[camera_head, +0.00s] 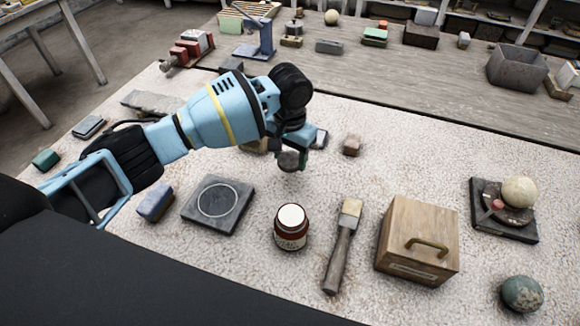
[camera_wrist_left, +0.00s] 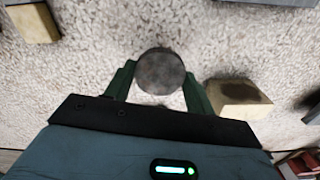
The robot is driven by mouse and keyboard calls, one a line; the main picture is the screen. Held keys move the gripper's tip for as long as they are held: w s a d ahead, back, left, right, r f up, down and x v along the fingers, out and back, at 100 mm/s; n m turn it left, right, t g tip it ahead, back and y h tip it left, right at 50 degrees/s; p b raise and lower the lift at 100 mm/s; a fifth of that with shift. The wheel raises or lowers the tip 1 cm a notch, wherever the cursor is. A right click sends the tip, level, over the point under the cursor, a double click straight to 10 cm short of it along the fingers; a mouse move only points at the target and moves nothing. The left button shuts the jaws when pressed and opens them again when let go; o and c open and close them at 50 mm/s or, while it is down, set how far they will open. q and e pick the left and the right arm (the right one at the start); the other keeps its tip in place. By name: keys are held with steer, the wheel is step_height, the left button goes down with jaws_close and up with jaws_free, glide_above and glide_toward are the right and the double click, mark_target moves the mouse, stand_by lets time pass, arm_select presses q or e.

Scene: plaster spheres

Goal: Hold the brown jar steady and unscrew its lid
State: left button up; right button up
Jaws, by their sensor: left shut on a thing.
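The brown jar (camera_head: 291,230) stands upright on the pale speckled table, low in the middle of the head view. It has a pale label and a round white top; I cannot tell whether this is a lid or the open mouth. My left gripper (camera_head: 290,153) is behind the jar and apart from it. It is shut on a dark round piece (camera_head: 289,162). In the left wrist view, this piece (camera_wrist_left: 160,71) is a mottled grey-brown disc between the green fingers (camera_wrist_left: 160,88). My right gripper is not in view.
A dark slab with a ring (camera_head: 213,202) lies left of the jar. Small blocks (camera_head: 351,145) lie near the gripper. The table in front of the jar is bare.

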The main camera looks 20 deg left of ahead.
mark_target(290, 159)
arm_select(q)
step_height(290, 159, down, 4)
steer(key=shift+f, duration=0.35)
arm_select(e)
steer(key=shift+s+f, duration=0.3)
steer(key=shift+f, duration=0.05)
arm_select(q)
steer(key=shift+f, duration=0.15)
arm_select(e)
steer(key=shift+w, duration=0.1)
arm_select(q)
steer(key=o, duration=1.1)
step_height(290, 159, up, 11)
steer(key=shift+r+p, duration=0.1)
steer(key=shift+p, duration=0.25)
steer(key=shift+r, duration=0.6)
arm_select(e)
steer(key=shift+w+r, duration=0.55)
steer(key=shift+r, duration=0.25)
